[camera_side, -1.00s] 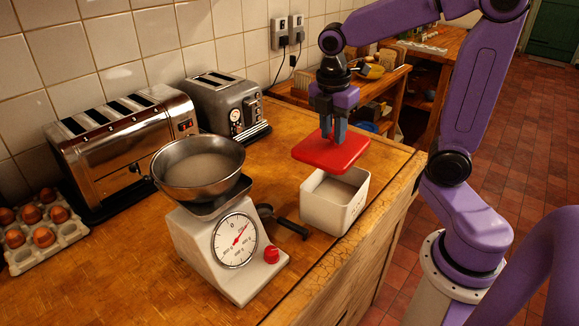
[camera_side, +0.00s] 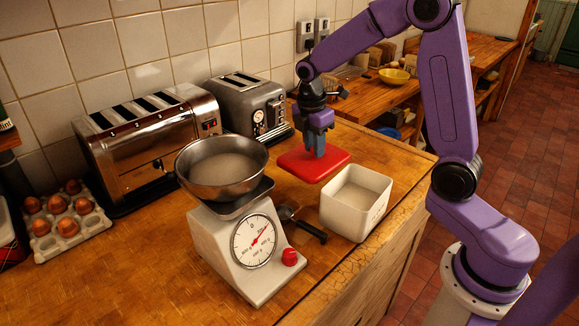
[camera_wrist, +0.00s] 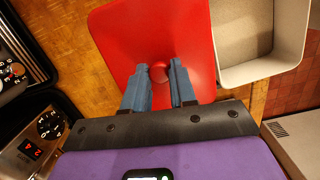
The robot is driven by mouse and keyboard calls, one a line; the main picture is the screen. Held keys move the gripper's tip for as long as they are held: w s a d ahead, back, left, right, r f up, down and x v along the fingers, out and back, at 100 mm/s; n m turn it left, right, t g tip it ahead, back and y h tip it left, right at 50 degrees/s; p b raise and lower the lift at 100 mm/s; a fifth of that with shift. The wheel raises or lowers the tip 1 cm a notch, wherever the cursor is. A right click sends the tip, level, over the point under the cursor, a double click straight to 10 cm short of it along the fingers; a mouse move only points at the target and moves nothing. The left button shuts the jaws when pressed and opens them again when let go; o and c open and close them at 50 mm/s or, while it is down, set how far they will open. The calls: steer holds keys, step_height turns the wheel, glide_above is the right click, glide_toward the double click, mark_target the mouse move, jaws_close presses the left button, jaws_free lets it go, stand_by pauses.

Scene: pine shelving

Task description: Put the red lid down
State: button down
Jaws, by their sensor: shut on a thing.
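The red lid (camera_side: 312,165) is a flat square plate with a small round knob (camera_wrist: 158,71). My gripper (camera_side: 319,152) is shut on the knob from above and holds the lid level. The lid hangs over the wooden counter, to the left of the white square tub (camera_side: 357,204); I cannot tell how high it is above the wood. The tub is open and holds pale powder. In the wrist view the lid (camera_wrist: 130,40) lies between my fingers and beyond, and the tub (camera_wrist: 262,70) is to its right.
A white scale (camera_side: 245,250) with a metal bowl (camera_side: 221,168) stands left of the lid. A dark-handled scoop (camera_side: 305,228) lies between scale and tub. A grey toaster (camera_side: 243,108) and a chrome toaster (camera_side: 150,145) stand along the wall. An egg tray (camera_side: 65,222) is at far left.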

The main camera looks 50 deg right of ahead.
mark_target(302, 149)
steer(key=w, duration=0.1)
steer(key=w+f, duration=0.1)
steer(key=w, duration=0.1)
steer(key=w+f, duration=0.1)
steer(key=shift+w+d+f, duration=0.15)
steer(key=shift+w+d, duration=0.05)
steer(key=shift+w, duration=0.15)
steer(key=shift+w+d+f, duration=0.1)
steer(key=shift+w+f, duration=1.1)
steer(key=shift+f, duration=0.25)
steer(key=shift+w+d+f, duration=0.1)
steer(key=shift+w+f, duration=1.1)
steer(key=shift+f, duration=1.7)
steer(key=shift+f, duration=0.15)
steer(key=c, duration=0.9)
jaws_free()
